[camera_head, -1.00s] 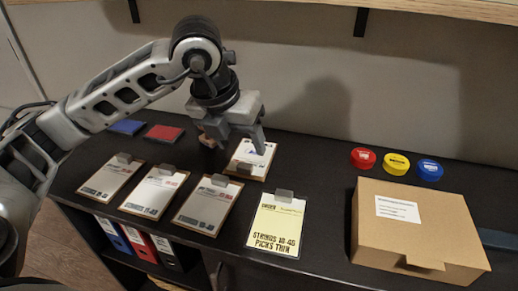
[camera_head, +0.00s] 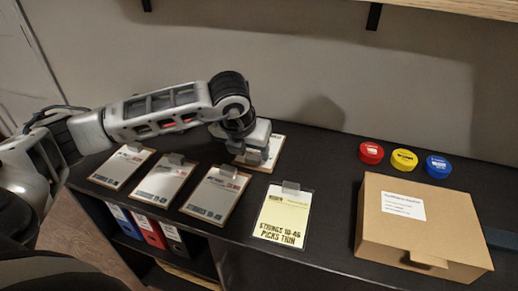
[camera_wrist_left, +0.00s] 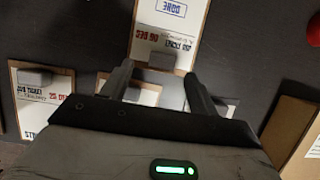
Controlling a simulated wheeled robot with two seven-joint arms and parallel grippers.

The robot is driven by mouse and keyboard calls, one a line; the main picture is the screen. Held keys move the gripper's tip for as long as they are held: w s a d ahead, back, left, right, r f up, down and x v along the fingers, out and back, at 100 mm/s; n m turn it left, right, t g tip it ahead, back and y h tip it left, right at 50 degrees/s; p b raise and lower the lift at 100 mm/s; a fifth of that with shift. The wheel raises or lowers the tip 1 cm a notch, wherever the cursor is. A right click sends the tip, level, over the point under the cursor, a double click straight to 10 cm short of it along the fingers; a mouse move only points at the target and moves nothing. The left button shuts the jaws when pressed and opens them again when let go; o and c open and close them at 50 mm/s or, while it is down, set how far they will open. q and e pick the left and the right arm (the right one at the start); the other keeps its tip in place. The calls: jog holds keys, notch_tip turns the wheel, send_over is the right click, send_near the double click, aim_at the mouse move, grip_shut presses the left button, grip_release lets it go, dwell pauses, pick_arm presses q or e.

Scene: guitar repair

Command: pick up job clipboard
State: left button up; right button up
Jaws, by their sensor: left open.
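Several clipboards with grey clips lie on the black counter. In the head view, three with white sheets form a row: left (camera_head: 122,167), middle (camera_head: 162,181) and right (camera_head: 215,196). A clipboard with a yellow sheet (camera_head: 283,219) lies to their right. Another white one (camera_head: 274,139) lies behind, partly covered by my left gripper (camera_head: 252,159). In the left wrist view this back clipboard (camera_wrist_left: 172,25) shows a blue "DONE" stamp; its clip is just beyond the fingertips. My left gripper (camera_wrist_left: 158,82) is open and empty above the counter. Which clipboard is the job one is unclear.
A cardboard box (camera_head: 415,240) stands at the right. Red (camera_head: 371,153), yellow (camera_head: 404,159) and blue (camera_head: 438,166) round tins sit behind it. Binders (camera_head: 150,231) stand on the shelf below. A wall shelf (camera_head: 470,8) hangs above.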

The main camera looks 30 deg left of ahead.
aim_at(252, 158)
pick_arm(q)
jog(key=x, duration=0.3)
jog(key=shift+d+f, duration=0.1)
jog(key=shift+d, duration=0.05)
jog(key=c, duration=1.2)
